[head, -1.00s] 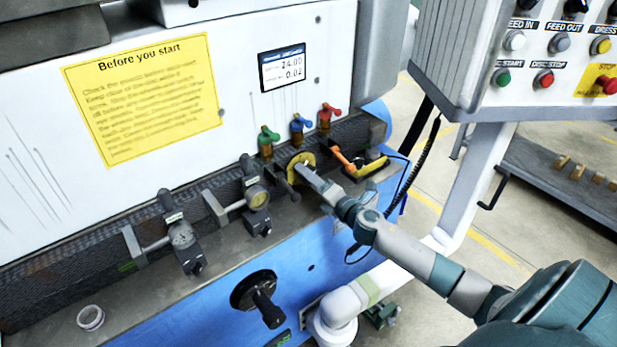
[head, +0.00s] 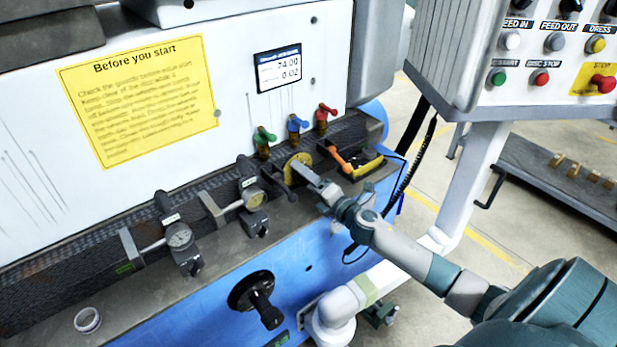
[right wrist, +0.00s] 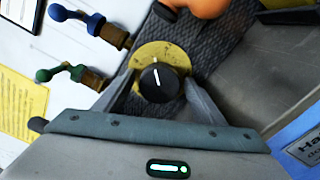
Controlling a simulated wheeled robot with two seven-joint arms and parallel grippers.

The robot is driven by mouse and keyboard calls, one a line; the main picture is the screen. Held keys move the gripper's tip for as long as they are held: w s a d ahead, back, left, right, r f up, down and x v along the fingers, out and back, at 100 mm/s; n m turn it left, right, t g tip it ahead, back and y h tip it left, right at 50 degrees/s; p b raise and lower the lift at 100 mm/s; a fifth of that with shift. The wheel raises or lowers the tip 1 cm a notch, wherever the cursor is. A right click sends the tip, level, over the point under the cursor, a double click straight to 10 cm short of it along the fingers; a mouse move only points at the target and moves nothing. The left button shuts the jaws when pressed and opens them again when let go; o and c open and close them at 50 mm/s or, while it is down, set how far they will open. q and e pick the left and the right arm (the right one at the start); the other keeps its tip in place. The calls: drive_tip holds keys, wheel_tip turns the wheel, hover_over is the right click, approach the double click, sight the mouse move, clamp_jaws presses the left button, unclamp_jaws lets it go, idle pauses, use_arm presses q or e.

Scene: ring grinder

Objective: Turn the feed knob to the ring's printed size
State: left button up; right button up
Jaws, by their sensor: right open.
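The feed knob (right wrist: 160,83) is black with a white pointer line, on a round yellow dial plate (right wrist: 168,52). The pointer stands nearly upright in the right wrist view. My right gripper (right wrist: 158,92) is open, with one finger on each side of the knob; whether they touch it I cannot tell. In the head view the yellow dial plate (head: 290,165) is partly hidden by my right gripper (head: 305,174). A small pale ring (head: 87,320) lies on the grey ledge at lower left; its print is unreadable. My left gripper is out of view.
A small display (head: 279,68) reads about 24.00 and 0.02. Green, blue and red valve levers (head: 298,123) stand behind the dial. An orange-handled item (head: 340,159) is close right. Two gauges (head: 180,236) stand to the left, and a black handwheel (head: 252,291) below.

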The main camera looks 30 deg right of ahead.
drive_tip(key=s+d+b, duration=0.1)
drive_tip(key=s+b, duration=0.4)
drive_tip(key=s, duration=1.2)
drive_tip(key=shift+s+d, duration=0.2)
idle(0.4)
